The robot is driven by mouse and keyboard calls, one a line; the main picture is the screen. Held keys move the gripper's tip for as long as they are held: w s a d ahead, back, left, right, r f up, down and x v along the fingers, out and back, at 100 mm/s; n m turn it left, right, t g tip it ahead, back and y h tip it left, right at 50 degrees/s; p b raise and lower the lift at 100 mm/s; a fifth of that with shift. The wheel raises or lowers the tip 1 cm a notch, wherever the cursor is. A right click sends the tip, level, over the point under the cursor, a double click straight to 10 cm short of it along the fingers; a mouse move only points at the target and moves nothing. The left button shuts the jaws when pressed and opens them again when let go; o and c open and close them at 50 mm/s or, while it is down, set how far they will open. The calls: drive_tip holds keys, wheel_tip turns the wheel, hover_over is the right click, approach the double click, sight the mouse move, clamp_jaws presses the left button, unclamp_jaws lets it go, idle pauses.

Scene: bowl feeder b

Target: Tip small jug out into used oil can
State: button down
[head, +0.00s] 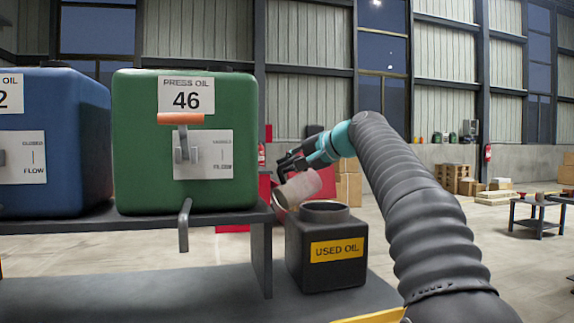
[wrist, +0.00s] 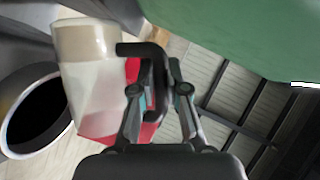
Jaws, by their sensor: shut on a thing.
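The small jug (head: 303,186) is pale and pinkish, and it is tilted well over in the head view. It is just above and left of the open neck of the used oil can (head: 325,272), a dark square can with a yellow label. In the wrist view the jug (wrist: 92,75) looks pale and see-through, beside the can's round dark opening (wrist: 36,112). My gripper (head: 287,166) is shut on the jug's dark handle; its fingers (wrist: 158,88) show in the wrist view.
A green press oil tank (head: 135,130) with an orange-handled tap (head: 180,119) and a spout (head: 184,225) stands left on a raised shelf (head: 60,222). A blue tank (head: 75,110) is beside it. The lower bench (head: 150,292) is mostly bare. A low table (head: 535,222) stands far right.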

sight(298, 156)
idle(0.7)
drive_tip(key=shift+w+d+r+m+y, duration=0.25)
drive_tip(key=shift+d+r+m+y, duration=0.15)
drive_tip(key=shift+d+r+m, duration=0.1)
drive_tip(key=shift+r, duration=0.15)
idle(0.7)
drive_tip(key=shift+w+d+r+m+y, duration=0.25)
drive_tip(key=shift+d+r+m+y, duration=0.15)
drive_tip(key=shift+d+m, duration=0.2)
drive_tip(key=shift+w+d+r, duration=0.1)
idle(0.7)
drive_tip(key=shift+w+d+r+m+y, duration=0.25)
drive_tip(key=shift+d+r+m+y, duration=0.15)
drive_tip(key=shift+d+m, duration=0.15)
idle(0.5)
drive_tip(key=shift+w+d+r+m+y, duration=0.25)
drive_tip(key=shift+w+d+m+y, duration=0.05)
drive_tip(key=shift+d+m, duration=0.35)
